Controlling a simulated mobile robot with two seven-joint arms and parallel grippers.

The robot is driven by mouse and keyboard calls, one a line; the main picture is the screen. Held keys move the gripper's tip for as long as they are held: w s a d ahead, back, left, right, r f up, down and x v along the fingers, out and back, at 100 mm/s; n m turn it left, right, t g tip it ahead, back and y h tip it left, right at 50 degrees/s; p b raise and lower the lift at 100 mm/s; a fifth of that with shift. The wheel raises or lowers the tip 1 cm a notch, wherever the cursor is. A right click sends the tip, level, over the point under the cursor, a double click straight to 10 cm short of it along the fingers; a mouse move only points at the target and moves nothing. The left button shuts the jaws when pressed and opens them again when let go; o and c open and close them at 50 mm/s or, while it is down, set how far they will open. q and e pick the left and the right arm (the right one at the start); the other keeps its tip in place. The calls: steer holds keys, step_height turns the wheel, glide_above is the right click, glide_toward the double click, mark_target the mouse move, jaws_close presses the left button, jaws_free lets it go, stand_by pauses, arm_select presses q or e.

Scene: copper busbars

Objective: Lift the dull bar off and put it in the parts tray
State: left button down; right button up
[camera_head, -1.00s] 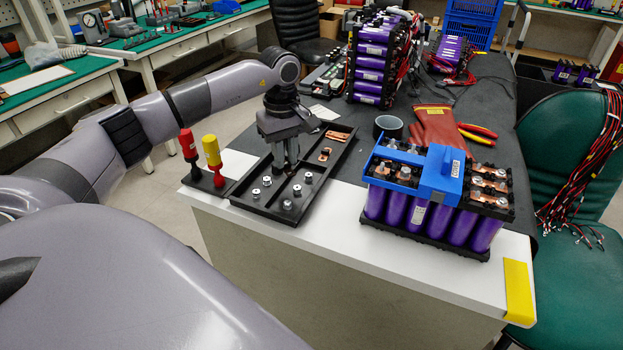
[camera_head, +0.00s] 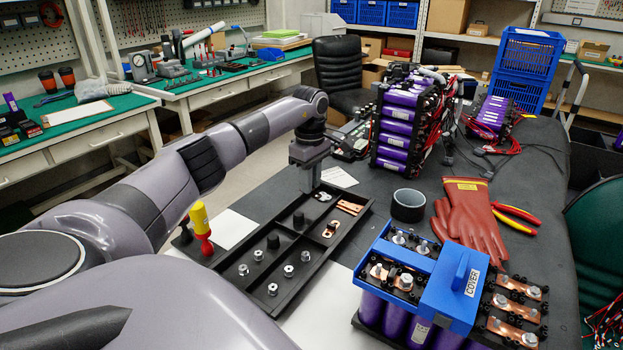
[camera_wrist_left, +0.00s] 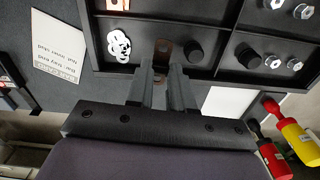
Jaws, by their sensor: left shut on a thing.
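My left gripper (camera_head: 308,188) hangs over the far left part of the black parts tray (camera_head: 328,262). In the left wrist view the gripper (camera_wrist_left: 163,78) is shut on a dull brown copper bar (camera_wrist_left: 163,50), whose holed end shows between the fingertips. The rest of that bar is hidden by the fingers, and it does not show in the head view. I cannot tell whether it touches the tray floor. The battery module (camera_head: 395,325) stands at front right with a blue cover (camera_head: 450,285) and bolted copper bars (camera_head: 518,310). My right gripper is not in view.
The tray holds copper bars (camera_head: 350,208), black caps (camera_head: 273,241) and several nuts (camera_head: 271,289). Red gloves (camera_head: 470,218), pliers (camera_head: 515,216) and a dark ring (camera_head: 408,205) lie behind the module. A purple battery stack (camera_head: 398,130) stands at the back.

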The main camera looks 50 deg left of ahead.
arm_select(q)
steer(key=shift+f+b, duration=2.1)
steer(key=shift+b, duration=0.15)
steer(key=shift+r, duration=0.3)
steer(key=shift+p, duration=0.7)
steer(key=shift+f, duration=0.1)
steer(key=shift+f, duration=0.6)
steer(key=shift+f, duration=0.2)
